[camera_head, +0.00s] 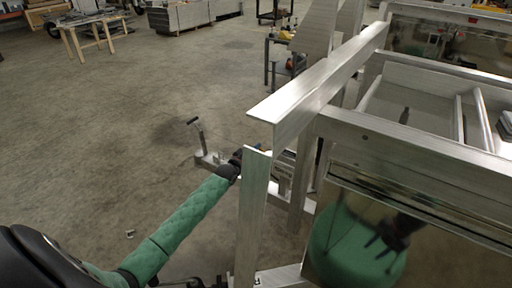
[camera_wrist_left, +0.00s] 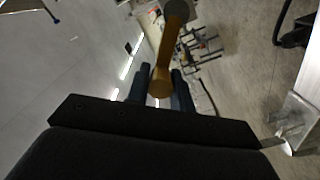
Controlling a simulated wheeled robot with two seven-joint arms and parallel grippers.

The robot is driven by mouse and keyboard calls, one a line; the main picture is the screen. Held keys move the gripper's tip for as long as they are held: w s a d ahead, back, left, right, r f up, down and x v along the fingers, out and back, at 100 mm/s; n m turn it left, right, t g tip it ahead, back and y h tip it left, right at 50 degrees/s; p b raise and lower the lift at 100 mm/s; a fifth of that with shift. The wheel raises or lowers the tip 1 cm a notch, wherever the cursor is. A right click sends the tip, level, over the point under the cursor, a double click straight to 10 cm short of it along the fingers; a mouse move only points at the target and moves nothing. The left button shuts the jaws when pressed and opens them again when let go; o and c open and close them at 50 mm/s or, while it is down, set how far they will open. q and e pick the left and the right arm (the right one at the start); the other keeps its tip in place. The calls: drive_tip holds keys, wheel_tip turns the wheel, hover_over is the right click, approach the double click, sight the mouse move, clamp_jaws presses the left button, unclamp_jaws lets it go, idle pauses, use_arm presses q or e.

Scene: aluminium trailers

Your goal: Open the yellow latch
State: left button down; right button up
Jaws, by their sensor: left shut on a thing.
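The yellow latch (camera_wrist_left: 163,78) shows in the left wrist view as an ochre bar with a rounded end, running up to a grey round part at the top. Its lower end lies between the two dark blue fingers of my left gripper (camera_wrist_left: 160,88), which is shut on it. In the head view my green-sleeved left arm reaches in from the lower left. Its gripper (camera_head: 256,150) is beside the trailer frame, partly hidden behind an upright aluminium plate (camera_head: 252,205). The latch cannot be made out there. My right gripper is not in view.
The aluminium trailer (camera_head: 420,142) fills the right side, with a long beam (camera_head: 318,85) jutting out above my left gripper. A jack-like stand (camera_head: 200,140) is just beyond the gripper. A wooden trestle (camera_head: 92,35) stands far back. The concrete floor at left is clear.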

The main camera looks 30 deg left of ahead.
use_arm(q)
drive_tip(key=shift+a+f+n, duration=0.3)
drive_tip(key=shift+f+n, duration=0.15)
drive_tip(key=shift+n, duration=0.45)
drive_tip(key=shift+a+f+n, duration=0.25)
drive_tip(key=shift+f+n, duration=0.15)
drive_tip(key=shift+n, duration=0.5)
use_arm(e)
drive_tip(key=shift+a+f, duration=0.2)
use_arm(q)
drive_tip(key=c, duration=1.2)
unclamp_jaws()
drive_tip(key=shift+c, duration=0.2)
drive_tip(key=s+b, duration=0.1)
drive_tip(key=s, duration=0.6)
drive_tip(key=shift+s+a, duration=0.3)
drive_tip(key=shift+s, duration=0.05)
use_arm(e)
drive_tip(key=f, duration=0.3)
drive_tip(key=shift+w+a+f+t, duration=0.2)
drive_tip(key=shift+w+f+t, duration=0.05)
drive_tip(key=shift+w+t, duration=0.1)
